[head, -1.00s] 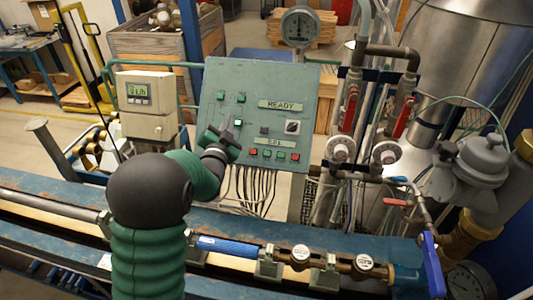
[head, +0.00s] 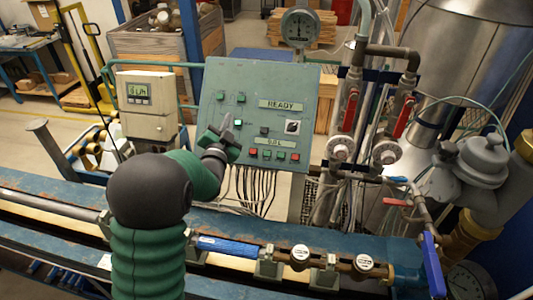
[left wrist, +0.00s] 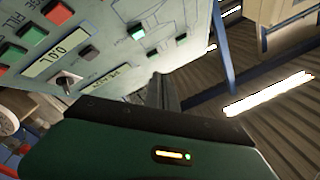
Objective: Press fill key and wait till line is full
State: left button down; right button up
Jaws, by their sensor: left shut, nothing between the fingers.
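The grey-green control panel (head: 300,85) stands upright in the middle of the head view. It carries a READY display (head: 281,105), a small litre display (head: 277,142), a selector knob (head: 292,127) and a row of red and green keys (head: 267,153). In the left wrist view, FILL lettering (left wrist: 6,43) shows near a green key (left wrist: 32,35).
A meter box (head: 148,105) with a digital display stands left of the panel. Pipes with red-handled valves (head: 350,105) stand to the right. The blue bench (head: 230,226) carries a pipe line with a blue section (head: 227,245). Cables hang below the panel.

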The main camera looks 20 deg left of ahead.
aim_at(267, 153)
pick_arm(q)
jog(key=s+d+f, duration=0.3)
jog(key=d, duration=0.4)
jog(key=s+d+f, duration=0.2)
jog(key=d, duration=0.4)
jog(key=w+f+b, duration=0.1)
jog(key=w+f, duration=0.1)
jog(key=w+a+f+b, duration=0.1)
jog(key=w+f+b, duration=0.2)
jog(key=w+f, duration=0.1)
jog(key=shift+w+a, duration=0.15)
jog(key=shift+a, duration=0.15)
jog(key=shift+w+a, duration=0.1)
jog(key=shift+a, duration=0.05)
dwell(1.6)
jog(key=shift+w+f+b, duration=0.25)
jog(key=shift+b, duration=0.3)
